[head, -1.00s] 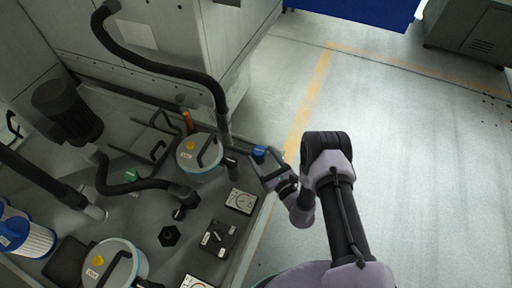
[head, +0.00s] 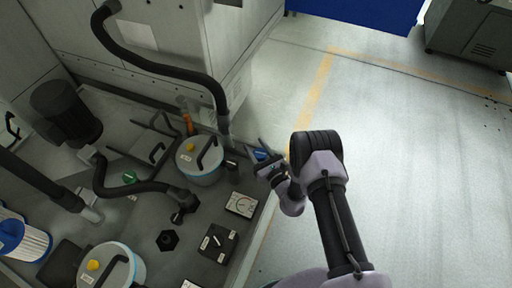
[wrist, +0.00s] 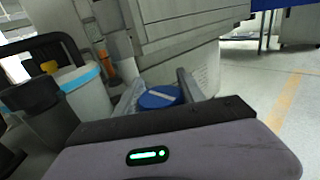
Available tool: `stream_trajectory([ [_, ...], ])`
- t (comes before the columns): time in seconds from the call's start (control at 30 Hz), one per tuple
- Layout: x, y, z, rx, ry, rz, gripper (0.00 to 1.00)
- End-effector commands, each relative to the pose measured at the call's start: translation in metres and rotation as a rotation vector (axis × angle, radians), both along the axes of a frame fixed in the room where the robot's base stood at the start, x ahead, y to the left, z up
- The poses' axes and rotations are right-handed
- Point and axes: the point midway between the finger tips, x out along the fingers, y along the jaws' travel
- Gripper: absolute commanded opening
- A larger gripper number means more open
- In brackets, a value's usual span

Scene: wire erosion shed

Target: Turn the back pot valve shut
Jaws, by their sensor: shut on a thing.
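The back pot (head: 200,162) is a pale lidded canister with a blue band, a black handle and a yellow cap. The valve knob (head: 262,155) is blue, beside this pot at the bench's right edge. My gripper (head: 261,157) is shut on the knob, with a finger on either side. In the wrist view the round blue knob top (wrist: 158,99) with a white bar lies between my fingers. The bar runs slantwise across the view. The knob's lower part and stem are hidden.
A second pot (head: 122,272) stands at the front left. Black hoses (head: 150,62) arch over the bench. Open floor (head: 400,140) lies to the right.

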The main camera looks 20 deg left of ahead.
Motion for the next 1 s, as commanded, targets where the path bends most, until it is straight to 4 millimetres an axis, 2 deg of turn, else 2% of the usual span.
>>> stream_trajectory([
  [0.27,0.0026,-0.0021,-0.0007,0.001,0.0,-0.14,0.06],
  [0.5,0.003,-0.0031,-0.0003,0.0,0.0,-0.148,0.06],
  [0.53,0.003,-0.0031,-0.0003,0.0,0.0,-0.148,0.48],
  [0.63,0.003,-0.0031,-0.0003,0.0,0.0,-0.148,0.68],
  [1.0,-0.0006,-0.0063,0.0004,-0.001,0.001,-0.147,0.69],
])
